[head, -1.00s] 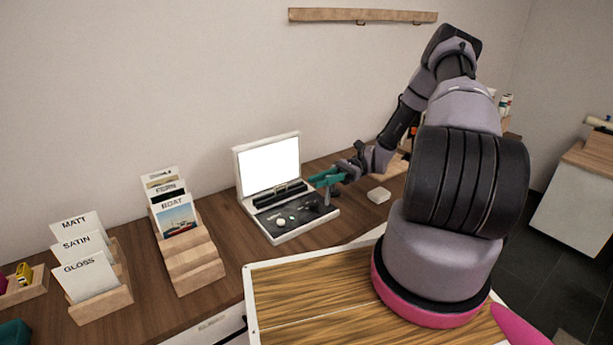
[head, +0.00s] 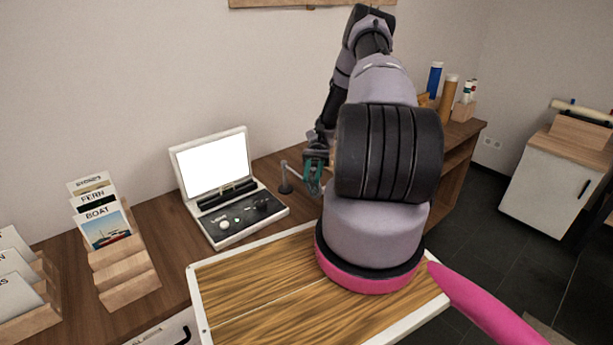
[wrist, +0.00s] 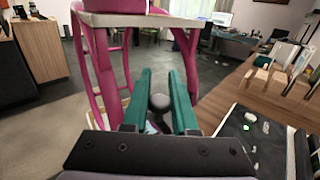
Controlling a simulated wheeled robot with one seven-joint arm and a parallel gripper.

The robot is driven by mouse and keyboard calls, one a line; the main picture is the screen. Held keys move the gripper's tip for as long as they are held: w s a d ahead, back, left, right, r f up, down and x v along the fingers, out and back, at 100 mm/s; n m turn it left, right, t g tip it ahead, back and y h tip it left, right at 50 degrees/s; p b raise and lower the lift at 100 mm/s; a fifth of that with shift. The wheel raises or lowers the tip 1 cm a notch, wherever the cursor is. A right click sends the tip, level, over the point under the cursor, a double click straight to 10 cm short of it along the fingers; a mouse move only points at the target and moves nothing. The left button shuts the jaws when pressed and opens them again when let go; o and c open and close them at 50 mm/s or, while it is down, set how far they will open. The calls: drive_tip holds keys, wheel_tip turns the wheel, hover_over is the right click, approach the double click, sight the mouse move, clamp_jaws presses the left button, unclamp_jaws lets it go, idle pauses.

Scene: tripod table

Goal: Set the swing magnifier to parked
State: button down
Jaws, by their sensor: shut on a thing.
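The swing magnifier has a small grey post (head: 286,182) standing on the table just right of the open case (head: 230,240). Its thin arm reaches from the post to the right, away from the case, to my gripper. My gripper (head: 314,178) has teal fingers and is shut on the magnifier's outer end. In the wrist view a dark round knob (wrist: 160,102) sits between the teal fingers of my gripper (wrist: 164,100). The lens cannot be made out; fingers and arm hide that end. The case lid holds a bright white panel (head: 213,166).
Small items lie in the case tray. Wooden card racks (head: 125,270) stand to the left. Blue and tan tubes (head: 435,80) stand at the back right. The table (head: 270,170) between case and wall looks clear.

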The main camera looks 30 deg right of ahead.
drive_tip(key=shift+d+n+h, duration=0.3)
drive_tip(key=shift+d+h, duration=0.1)
drive_tip(key=shift+d, duration=0.15)
drive_tip(key=c, duration=0.7)
unclamp_jaws()
drive_tip(key=shift+w, duration=0.1)
drive_tip(key=v, duration=1)
drive_tip(key=shift+w+d+f, duration=0.15)
drive_tip(key=shift+w+f, duration=0.05)
drive_tip(key=shift+w, duration=0.15)
